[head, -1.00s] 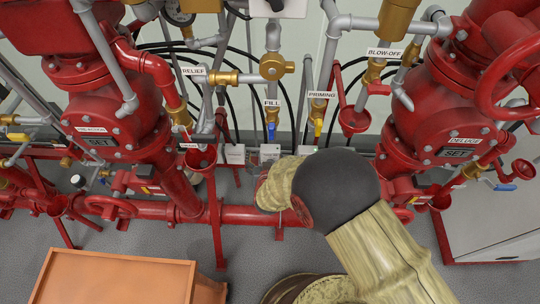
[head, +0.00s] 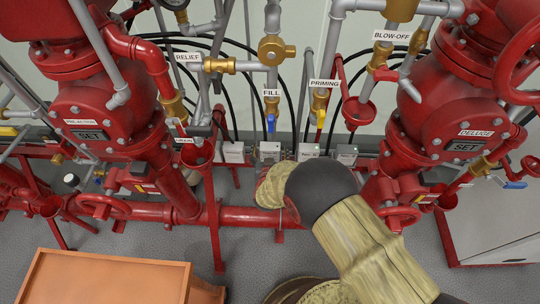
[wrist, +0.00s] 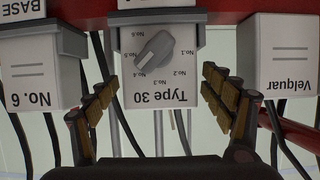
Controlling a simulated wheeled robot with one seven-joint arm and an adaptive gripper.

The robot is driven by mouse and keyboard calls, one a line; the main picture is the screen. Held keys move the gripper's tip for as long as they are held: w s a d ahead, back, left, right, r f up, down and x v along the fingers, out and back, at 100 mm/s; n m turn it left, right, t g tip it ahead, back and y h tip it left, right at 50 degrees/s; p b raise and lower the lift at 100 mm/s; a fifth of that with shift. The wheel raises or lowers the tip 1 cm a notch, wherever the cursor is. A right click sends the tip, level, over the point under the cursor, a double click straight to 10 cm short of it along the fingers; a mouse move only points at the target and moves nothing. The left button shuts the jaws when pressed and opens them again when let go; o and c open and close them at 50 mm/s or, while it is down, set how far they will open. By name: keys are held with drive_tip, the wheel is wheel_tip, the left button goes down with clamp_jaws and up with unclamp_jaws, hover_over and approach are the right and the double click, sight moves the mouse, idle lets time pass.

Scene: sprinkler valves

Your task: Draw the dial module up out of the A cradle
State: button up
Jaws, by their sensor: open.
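In the head view my arm hides the gripper, and the modules there are too small to tell apart.
In the wrist view, a "No. 6" module (wrist: 38,72) hangs close on the left and a "Velquar" module (wrist: 279,60) on the right. Black cables run behind. In the head view, red valves and pipes flank the module row, and an orange box (head: 105,275) stands front left.

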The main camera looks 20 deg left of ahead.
sight(271, 147)
drive_tip(key=shift+w, duration=0.1)
drive_tip(key=shift+c, duration=1.2)
drive_tip(key=c, duration=1.1)
drive_tip(key=shift+c, duration=0.5)
drive_tip(key=shift+r, duration=0.15)
drive_tip(key=shift+r+p, duration=0.45)
wheel_tip(271, 147, up, 3)
drive_tip(key=shift+d+r+p, duration=0.1)
drive_tip(key=shift+d+p, duration=0.05)
drive_tip(key=shift+p, duration=0.95)
drive_tip(key=s+d+r+p, duration=0.6)
drive_tip(key=s+d+r, duration=0.2)
drive_tip(key=d, duration=0.3)
drive_tip(key=shift+r, duration=0.4)
